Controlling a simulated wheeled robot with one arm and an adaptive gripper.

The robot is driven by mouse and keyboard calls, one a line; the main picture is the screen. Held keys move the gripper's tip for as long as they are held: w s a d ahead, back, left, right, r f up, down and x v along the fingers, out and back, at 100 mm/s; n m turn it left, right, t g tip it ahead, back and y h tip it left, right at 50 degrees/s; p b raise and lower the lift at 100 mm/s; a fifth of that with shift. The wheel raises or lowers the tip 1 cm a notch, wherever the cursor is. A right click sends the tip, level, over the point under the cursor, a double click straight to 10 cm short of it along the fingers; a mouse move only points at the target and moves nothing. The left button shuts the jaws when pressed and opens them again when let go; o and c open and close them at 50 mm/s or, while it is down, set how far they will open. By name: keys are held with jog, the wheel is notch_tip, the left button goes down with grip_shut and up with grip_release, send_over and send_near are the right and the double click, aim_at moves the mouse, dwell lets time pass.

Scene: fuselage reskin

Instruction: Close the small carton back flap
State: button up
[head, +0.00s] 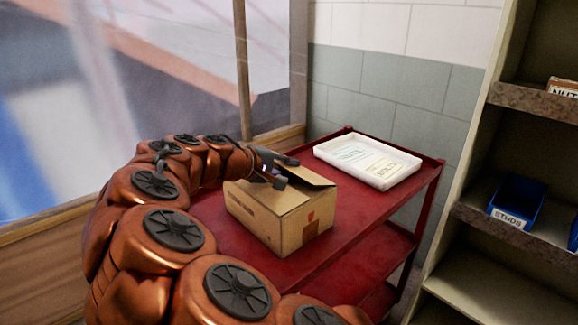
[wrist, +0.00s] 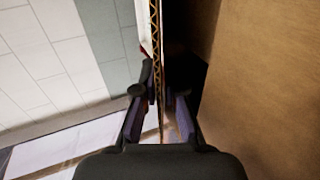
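The small cardboard carton (head: 268,212) stands on the top shelf of a red cart. Its near top panel lies flat, and a dark gap shows along the far side of its top beside a raised flap (head: 312,177). My gripper (head: 284,172) is at the carton's far top edge, with one finger on each side of the flap. In the wrist view the flap's corrugated edge (wrist: 156,45) runs between the two fingers (wrist: 165,98). A gap shows between the right finger and the flap. The left finger is close to it; contact cannot be told.
A white tray (head: 368,160) with labelled sections lies at the far end of the red cart (head: 352,235). A shelf unit (head: 500,225) with a blue bin (head: 517,203) stands at the right. A window frame and wall are behind the cart.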

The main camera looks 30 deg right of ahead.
jog(key=shift+o, duration=1.4)
